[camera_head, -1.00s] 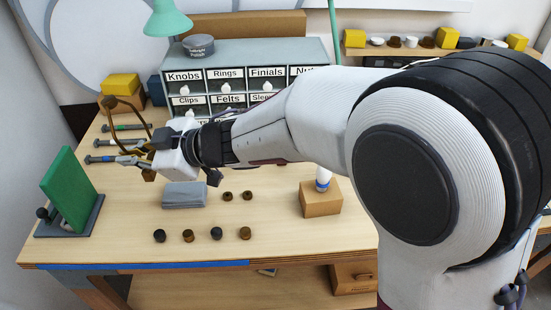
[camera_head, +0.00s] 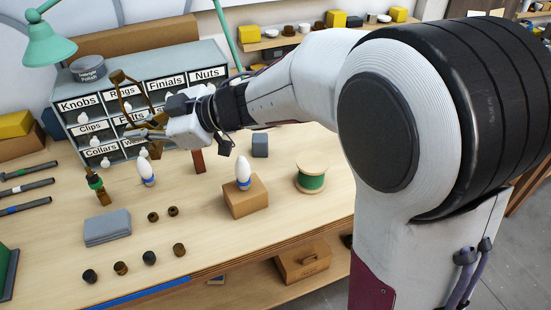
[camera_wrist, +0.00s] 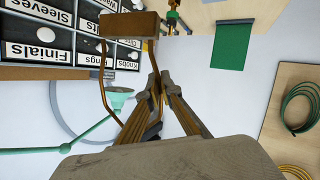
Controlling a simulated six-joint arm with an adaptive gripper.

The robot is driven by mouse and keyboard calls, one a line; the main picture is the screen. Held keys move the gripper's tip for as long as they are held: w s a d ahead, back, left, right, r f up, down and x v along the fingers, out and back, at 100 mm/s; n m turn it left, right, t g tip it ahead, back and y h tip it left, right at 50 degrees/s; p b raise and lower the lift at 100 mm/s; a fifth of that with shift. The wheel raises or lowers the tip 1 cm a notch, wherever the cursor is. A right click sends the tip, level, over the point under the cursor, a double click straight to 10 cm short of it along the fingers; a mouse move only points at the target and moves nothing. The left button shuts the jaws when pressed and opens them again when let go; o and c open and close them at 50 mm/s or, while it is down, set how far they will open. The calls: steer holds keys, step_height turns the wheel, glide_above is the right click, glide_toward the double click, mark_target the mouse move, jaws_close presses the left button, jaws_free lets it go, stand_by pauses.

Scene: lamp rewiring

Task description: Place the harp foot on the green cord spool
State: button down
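The green cord spool (camera_head: 311,178) stands upright on the right part of the bench in the head view, its pale top bare. My gripper (camera_head: 140,130) is in front of the labelled drawer cabinet, well left of the spool. It appears shut on the harp foot (camera_head: 122,90), a brass wire loop with a brown block. In the wrist view the brown block (camera_wrist: 130,25) lies beyond my fingers (camera_wrist: 160,85), and the wire runs down beside them. The exact contact on the wire is hard to see.
A white-and-blue piece stands on a wooden block (camera_head: 246,197) left of the spool. A grey block (camera_head: 260,145) is behind it. A bottle-like piece (camera_head: 146,172), grey pad (camera_head: 107,228) and several dark knobs lie left. The cabinet (camera_head: 150,95) is close behind my gripper.

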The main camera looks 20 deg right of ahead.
steer(key=s+d+r+m+t+h, duration=0.1)
steer(key=s+d+m, duration=0.1)
steer(key=d, duration=0.9)
steer(key=s+d+r+m+t+h, duration=0.1)
steer(key=s+d, duration=0.3)
steer(key=d, duration=0.7)
steer(key=s+d+r+m+t+h, duration=0.1)
steer(key=s+d+m+t+h, duration=0.1)
steer(key=d, duration=0.9)
steer(key=shift+s+d+m+h, duration=0.4)
steer(key=shift+s+h, duration=0.1)
steer(key=shift+s, duration=0.6)
steer(key=shift+f, duration=0.15)
steer(key=shift+f, duration=3)
steer(key=shift+f, duration=0.1)
steer(key=shift+f, duration=1.8)
steer(key=shift+f, duration=0.1)
